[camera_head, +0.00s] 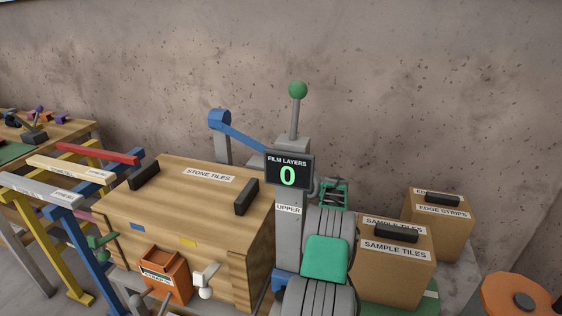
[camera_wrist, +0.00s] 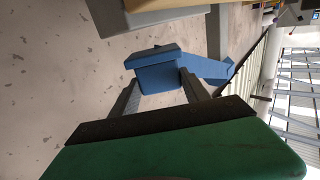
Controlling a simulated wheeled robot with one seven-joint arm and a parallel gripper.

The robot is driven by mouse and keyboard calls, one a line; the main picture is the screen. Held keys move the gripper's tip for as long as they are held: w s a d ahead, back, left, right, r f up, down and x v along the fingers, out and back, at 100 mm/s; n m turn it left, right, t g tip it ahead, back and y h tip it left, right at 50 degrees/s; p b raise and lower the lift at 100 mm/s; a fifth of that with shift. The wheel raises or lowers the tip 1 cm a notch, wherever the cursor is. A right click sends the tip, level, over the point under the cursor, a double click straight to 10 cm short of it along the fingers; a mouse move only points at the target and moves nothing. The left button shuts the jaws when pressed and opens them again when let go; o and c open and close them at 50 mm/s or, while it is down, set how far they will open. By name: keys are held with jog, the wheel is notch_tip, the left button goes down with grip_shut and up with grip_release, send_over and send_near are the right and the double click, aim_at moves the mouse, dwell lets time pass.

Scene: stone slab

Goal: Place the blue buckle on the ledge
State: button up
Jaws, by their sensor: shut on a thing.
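In the wrist view my gripper (camera_wrist: 161,82) has its two grey fingers on either side of a blue block (camera_wrist: 155,62), shut on it. This looks like the blue buckle. A blue arm-like piece (camera_wrist: 210,70) runs right from behind it; I cannot tell if they are joined. In the head view a blue rounded end and bar (camera_head: 219,120) stand out left of the display post, above the wooden crate. I cannot make out my gripper there. No ledge can be told for certain in either view.
A wooden stone-tiles crate (camera_head: 185,215) with black handles stands left of the post and display (camera_head: 289,172). Cardboard boxes (camera_head: 398,270) stand to the right. Coloured trestles (camera_head: 65,215) are at left, an orange bin (camera_head: 165,277) in front. A speckled wall is behind.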

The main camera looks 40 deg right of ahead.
notch_tip(320, 180, down, 3)
jog(key=shift+d+r, duration=0.1)
jog(key=shift+r, duration=0.1)
jog(key=shift+f+b, duration=0.15)
jog(key=shift+b, duration=0.15)
jog(key=o, duration=1.6)
jog(key=shift+c, duration=0.2)
jog(key=shift+s, duration=0.1)
jog(key=shift+r+p, duration=0.2)
jog(key=shift+p, duration=0.1)
jog(key=v, duration=1.2)
jog(key=shift+b, duration=0.3)
